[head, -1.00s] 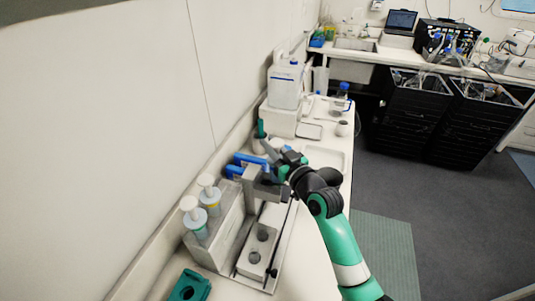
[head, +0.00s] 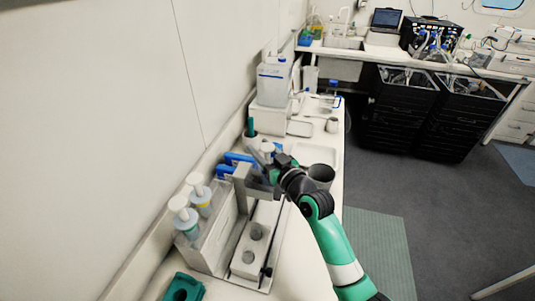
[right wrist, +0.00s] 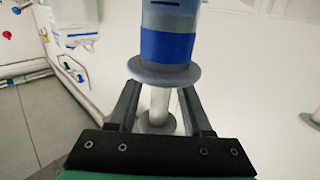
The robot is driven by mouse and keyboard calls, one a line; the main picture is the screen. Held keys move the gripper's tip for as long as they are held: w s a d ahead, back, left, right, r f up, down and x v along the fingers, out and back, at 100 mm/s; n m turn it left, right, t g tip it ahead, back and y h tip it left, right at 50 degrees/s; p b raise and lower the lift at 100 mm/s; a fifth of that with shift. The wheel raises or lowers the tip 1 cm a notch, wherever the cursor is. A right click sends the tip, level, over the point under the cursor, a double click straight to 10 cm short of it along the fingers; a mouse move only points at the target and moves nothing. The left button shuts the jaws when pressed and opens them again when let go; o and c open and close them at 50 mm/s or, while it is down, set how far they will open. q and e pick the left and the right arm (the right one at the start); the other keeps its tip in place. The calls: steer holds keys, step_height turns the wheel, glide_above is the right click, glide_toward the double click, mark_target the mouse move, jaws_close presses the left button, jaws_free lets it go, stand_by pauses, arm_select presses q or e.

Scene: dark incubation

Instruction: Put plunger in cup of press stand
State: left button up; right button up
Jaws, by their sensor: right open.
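The press stand is grey metal with a white block (head: 270,226) and dark round cups (head: 256,231) on it, in the lower middle of the head view. My right gripper (head: 268,166) is at the stand's far end, beside blue parts (head: 238,159). In the right wrist view a syringe-like piece with a blue band (right wrist: 167,47) has a pale plunger rod (right wrist: 159,105) ending in a disc. The open fingers of my right gripper (right wrist: 160,92) are on either side of this rod; contact cannot be told. My left gripper is not in view.
A grey rack (head: 215,235) left of the stand holds two white-topped syringes (head: 198,190). A green block (head: 184,288) lies at the front. A white jug (head: 273,82) and small vessels stand farther back. The wall borders the bench on the left.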

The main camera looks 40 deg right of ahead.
steer(key=shift+s+r, duration=0.1)
steer(key=shift+s, duration=0.2)
steer(key=s+b, duration=0.1)
steer(key=s, duration=1)
steer(key=shift+s+a, duration=0.25)
steer(key=shift+r, duration=0.1)
